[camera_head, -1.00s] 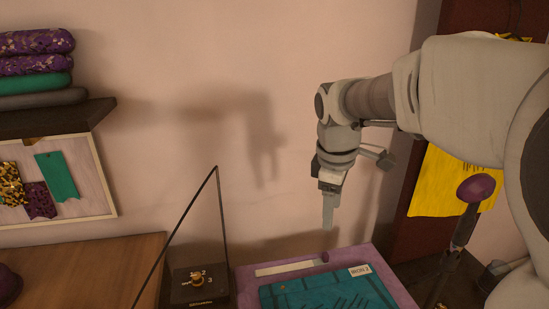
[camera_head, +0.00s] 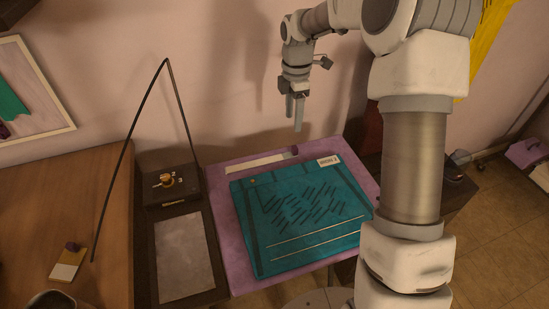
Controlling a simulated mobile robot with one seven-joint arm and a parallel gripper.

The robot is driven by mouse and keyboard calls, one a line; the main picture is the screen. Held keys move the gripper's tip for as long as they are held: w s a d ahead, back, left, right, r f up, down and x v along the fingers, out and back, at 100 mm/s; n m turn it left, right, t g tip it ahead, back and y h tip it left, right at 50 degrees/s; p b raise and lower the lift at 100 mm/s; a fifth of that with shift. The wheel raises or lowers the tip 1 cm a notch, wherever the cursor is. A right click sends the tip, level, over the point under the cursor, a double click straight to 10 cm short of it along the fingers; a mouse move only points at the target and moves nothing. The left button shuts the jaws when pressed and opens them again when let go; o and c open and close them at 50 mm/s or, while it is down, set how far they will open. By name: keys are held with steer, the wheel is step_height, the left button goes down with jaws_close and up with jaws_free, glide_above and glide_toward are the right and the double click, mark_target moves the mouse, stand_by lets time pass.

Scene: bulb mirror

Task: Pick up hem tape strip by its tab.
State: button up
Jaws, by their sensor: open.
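The hem tape strip (camera_head: 255,164) is a thin pale strip lying along the back edge of a purple-topped stand (camera_head: 223,202). A small dark purple tab (camera_head: 294,150) sits at its right end. My gripper (camera_head: 295,128) points down, open and empty, and appears above the tab end of the strip. I cannot tell the exact height between the fingertips and the tab.
A teal cloth (camera_head: 262,257) with dark stitch marks and a white label (camera_head: 328,161) lies just in front of the strip. Left are a dark stand with a brass knob (camera_head: 167,180), a thin bent black rod (camera_head: 180,102) and a wooden table (camera_head: 105,190). The wall is close behind.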

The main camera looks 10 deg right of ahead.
mark_target(293, 148)
step_height(293, 148, down, 11)
steer(key=shift+s+d+f+b, duration=0.1)
steer(key=shift+s+b, duration=0.05)
steer(key=shift+b, duration=0.4)
jaws_close()
stand_by(0.3)
